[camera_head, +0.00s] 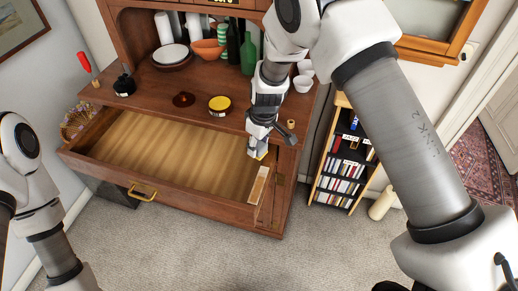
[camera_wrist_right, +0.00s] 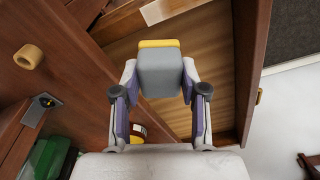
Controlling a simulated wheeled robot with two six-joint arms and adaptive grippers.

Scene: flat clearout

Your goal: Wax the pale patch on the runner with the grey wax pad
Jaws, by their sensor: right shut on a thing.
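My right gripper (camera_head: 257,143) is shut on the grey wax pad (camera_wrist_right: 160,75), which has a yellow layer along its far edge. In the head view a bit of the pad's yellow (camera_head: 261,156) shows below the fingertips. The pad is over the right end of the open drawer (camera_head: 160,194). The pale patch (camera_head: 258,186) lies on the runner at the drawer's right side, nearer the front than the pad. It also shows at the top of the right wrist view (camera_wrist_right: 165,10), apart from the pad. My left arm is at the lower left; its gripper is out of view.
On the wooden dresser top (camera_head: 150,97) stand a yellow-lidded tin (camera_head: 219,104), a dark red round thing (camera_head: 183,99), bottles (camera_head: 248,55) and bowls. A small bookcase (camera_head: 345,160) stands to the right. The drawer is empty inside. Carpet in front is clear.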

